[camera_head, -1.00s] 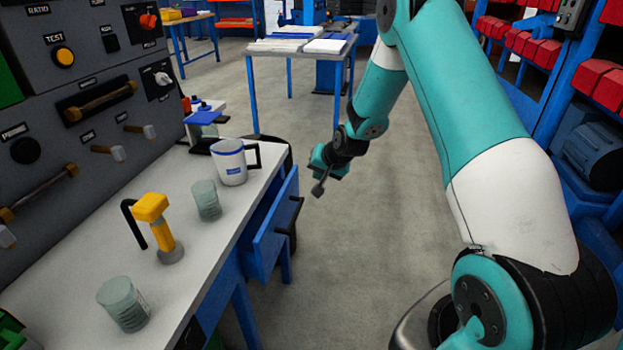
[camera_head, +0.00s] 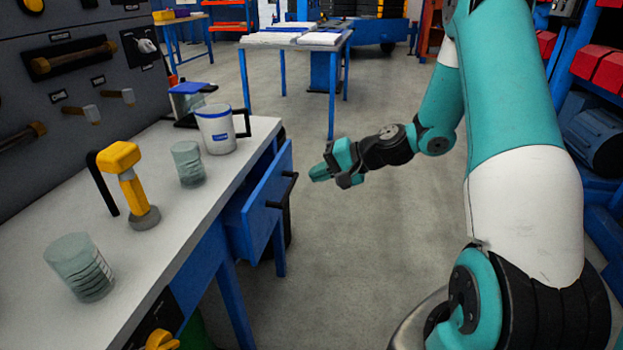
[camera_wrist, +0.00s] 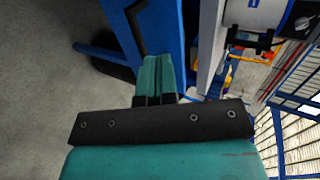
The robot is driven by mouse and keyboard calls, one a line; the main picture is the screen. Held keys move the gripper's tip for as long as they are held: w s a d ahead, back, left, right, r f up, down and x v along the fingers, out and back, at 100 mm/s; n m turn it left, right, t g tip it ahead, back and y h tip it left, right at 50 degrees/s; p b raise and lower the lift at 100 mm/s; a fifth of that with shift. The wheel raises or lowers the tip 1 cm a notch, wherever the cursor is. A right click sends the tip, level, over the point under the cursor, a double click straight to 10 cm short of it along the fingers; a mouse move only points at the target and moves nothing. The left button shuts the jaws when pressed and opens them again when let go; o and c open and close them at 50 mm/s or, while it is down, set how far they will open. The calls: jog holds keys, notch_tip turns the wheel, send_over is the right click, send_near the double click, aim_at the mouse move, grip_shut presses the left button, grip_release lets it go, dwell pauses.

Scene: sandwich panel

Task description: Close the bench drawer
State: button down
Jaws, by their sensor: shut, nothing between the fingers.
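The blue bench drawer (camera_head: 262,210) sticks out from under the white bench top (camera_head: 190,224), part way open. Its black bar handle (camera_head: 283,203) is on its front. My gripper (camera_head: 314,174) is shut and empty, a short way to the right of the drawer front, apart from it, with its fingers pointing left. In the wrist view my shut fingers (camera_wrist: 156,75) point at a blue panel (camera_wrist: 118,22) with a dark handle-like bar (camera_wrist: 133,25). The inside of the drawer is mostly hidden.
On the bench top stand a white mug (camera_head: 216,130), two glass jars (camera_head: 188,165) (camera_head: 80,268) and a yellow-headed post (camera_head: 130,180). The grey floor (camera_head: 370,260) right of the drawer is clear.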

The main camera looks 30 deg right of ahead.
aim_at(267, 184)
jog(key=x, duration=0.3)
jog(key=b+x, duration=0.1)
jog(key=x, duration=0.2)
jog(key=r+x, duration=0.1)
jog(key=x, duration=0.2)
jog(key=shift+w+a+f, duration=0.2)
jog(key=shift+w+a, duration=0.75)
jog(key=shift+w, duration=0.05)
